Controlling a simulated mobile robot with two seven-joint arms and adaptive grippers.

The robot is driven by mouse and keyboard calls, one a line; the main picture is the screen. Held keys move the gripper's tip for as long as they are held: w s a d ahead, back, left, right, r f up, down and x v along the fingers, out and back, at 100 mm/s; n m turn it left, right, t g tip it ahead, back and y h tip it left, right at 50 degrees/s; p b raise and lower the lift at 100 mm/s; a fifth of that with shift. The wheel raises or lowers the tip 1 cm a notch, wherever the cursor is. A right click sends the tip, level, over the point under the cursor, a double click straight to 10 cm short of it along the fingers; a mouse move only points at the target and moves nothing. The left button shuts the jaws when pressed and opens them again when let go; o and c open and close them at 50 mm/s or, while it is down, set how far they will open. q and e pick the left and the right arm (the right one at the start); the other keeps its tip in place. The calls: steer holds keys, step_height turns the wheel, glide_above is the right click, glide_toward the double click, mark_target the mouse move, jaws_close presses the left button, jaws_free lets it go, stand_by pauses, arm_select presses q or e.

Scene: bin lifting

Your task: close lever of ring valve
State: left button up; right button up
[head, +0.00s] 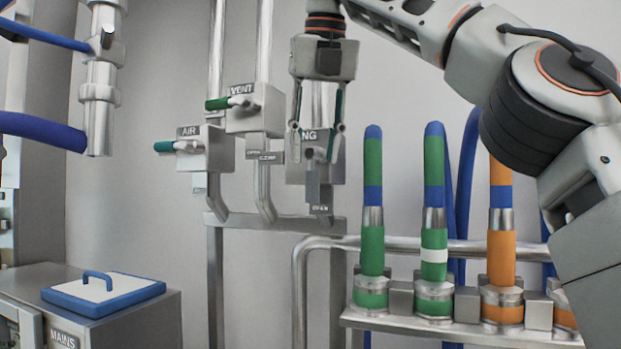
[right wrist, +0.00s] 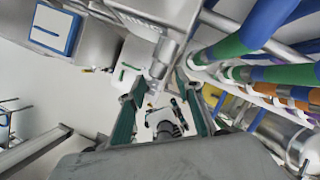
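The ring valve (head: 295,172) is a grey box on the wall pipes in the head view. My left gripper is not in view.
The air valve (head: 213,150) and vent valve (head: 262,110) stand to the left, with green-gripped levers pointing left. Green and orange hose ends (head: 433,200) rise from a rack at the right. A blue-edged lid (head: 122,288) lies on a grey cabinet at the lower left.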

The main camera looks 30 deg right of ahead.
mark_target(312, 177)
steer(key=shift+w+d+f, duration=0.1)
steer(key=shift+w+f, duration=0.1)
steer(key=shift+f, duration=0.2)
steer(key=x, duration=0.3)
steer(key=shift+w+f, duration=0.1)
steer(key=shift+f, duration=0.3)
steer(key=shift+w+f, duration=0.25)
steer(key=shift+f, duration=0.2)
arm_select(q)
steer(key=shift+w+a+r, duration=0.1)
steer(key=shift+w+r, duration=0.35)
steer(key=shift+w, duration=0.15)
arm_select(e)
steer(key=shift+c, duration=0.7)
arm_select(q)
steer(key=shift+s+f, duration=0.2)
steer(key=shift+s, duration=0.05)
arm_select(e)
jaws_close()
